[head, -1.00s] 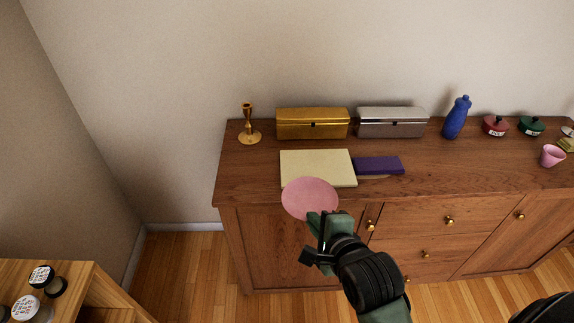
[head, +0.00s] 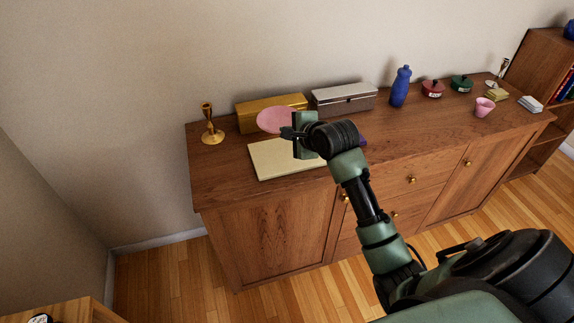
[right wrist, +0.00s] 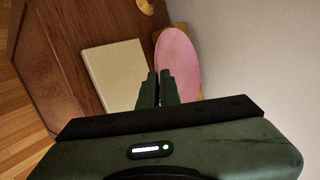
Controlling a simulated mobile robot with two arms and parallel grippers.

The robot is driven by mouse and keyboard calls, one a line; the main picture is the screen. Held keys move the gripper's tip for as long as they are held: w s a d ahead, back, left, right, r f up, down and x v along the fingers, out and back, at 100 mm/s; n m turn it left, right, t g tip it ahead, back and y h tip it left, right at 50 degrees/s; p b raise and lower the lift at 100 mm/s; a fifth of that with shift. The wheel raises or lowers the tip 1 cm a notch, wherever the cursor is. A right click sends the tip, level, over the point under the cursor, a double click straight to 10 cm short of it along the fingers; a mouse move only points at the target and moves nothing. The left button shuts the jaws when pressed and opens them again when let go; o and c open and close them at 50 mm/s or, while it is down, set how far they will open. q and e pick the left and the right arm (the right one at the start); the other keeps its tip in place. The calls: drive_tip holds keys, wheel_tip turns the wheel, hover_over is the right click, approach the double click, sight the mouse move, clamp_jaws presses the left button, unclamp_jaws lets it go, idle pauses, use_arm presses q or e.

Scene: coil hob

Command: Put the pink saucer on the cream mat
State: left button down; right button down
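The pink saucer (head: 276,119) is held up by its near edge in my right gripper (head: 293,133). In the head view it overlaps the front of the gold box, past the back edge of the cream mat. The cream mat (head: 272,163) lies flat and bare on the sideboard, partly hidden by my right gripper and arm. In the right wrist view the saucer (right wrist: 178,60) is just beyond my closed fingertips (right wrist: 160,76), and the mat (right wrist: 113,72) is to its left. My left gripper is not in view.
A gold box (head: 250,117) and a silver box (head: 345,98) stand behind the mat. A brass candlestick (head: 211,128) stands at left. A blue bottle (head: 401,86), lidded pots (head: 432,88) and a pink cup (head: 484,106) stand to the right. A purple item is mostly hidden by my arm.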

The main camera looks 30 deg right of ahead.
wheel_tip(320, 180, down, 15)
drive_tip(key=shift+r, duration=0.15)
idle(0.4)
drive_tip(key=c, duration=2.1)
unclamp_jaws()
drive_tip(key=o, duration=0.5)
drive_tip(key=shift+c, duration=0.2)
drive_tip(key=v, duration=1.2)
